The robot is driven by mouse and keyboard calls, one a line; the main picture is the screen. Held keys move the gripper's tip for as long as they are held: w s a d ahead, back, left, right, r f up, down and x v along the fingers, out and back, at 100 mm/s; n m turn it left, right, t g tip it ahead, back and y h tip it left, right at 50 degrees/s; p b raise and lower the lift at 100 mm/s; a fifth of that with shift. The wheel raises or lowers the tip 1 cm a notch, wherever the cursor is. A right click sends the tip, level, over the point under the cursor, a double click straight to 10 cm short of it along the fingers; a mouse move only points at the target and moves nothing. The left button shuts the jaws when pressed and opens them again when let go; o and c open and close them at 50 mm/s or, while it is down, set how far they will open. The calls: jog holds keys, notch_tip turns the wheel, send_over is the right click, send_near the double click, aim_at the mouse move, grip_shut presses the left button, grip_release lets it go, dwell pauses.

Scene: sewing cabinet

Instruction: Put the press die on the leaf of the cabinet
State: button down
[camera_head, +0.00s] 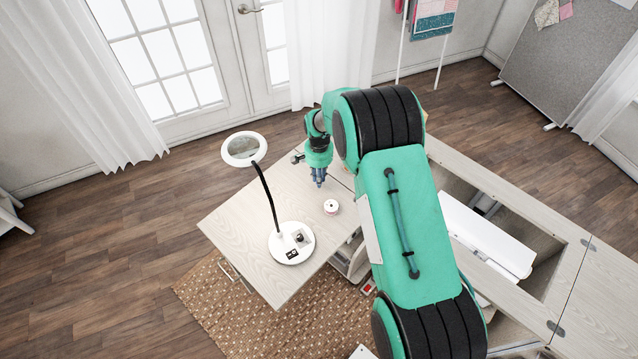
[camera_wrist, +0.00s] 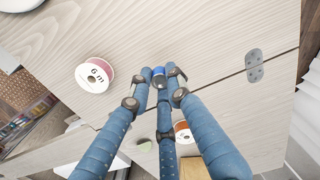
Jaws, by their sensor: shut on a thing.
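My gripper (camera_head: 319,181) has blue jointed fingers and points down over the cabinet leaf (camera_head: 240,213), near its inner edge. In the wrist view the fingertips (camera_wrist: 160,78) are closed together around a small dark piece, likely the press die (camera_wrist: 159,71). The fingers hide most of it, and it cannot be made out in the head view. The pale wood leaf (camera_wrist: 200,35) lies beneath the fingertips. Whether the piece touches the leaf is hard to tell.
A thread spool marked "6 m" (camera_wrist: 95,75) stands on the leaf, left of the fingertips. A white magnifier lamp (camera_head: 290,243) stands farther along. A metal hinge (camera_wrist: 254,66) spans the seam. An orange spool (camera_wrist: 183,132) shows behind the fingers.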

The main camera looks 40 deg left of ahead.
jog(key=shift+f, duration=1.5)
jog(key=shift+f, duration=0.15)
jog(key=c, duration=1.6)
grip_release()
jog(key=shift+c, duration=0.2)
jog(key=shift+r, duration=0.2)
notch_tip(320, 180, up, 12)
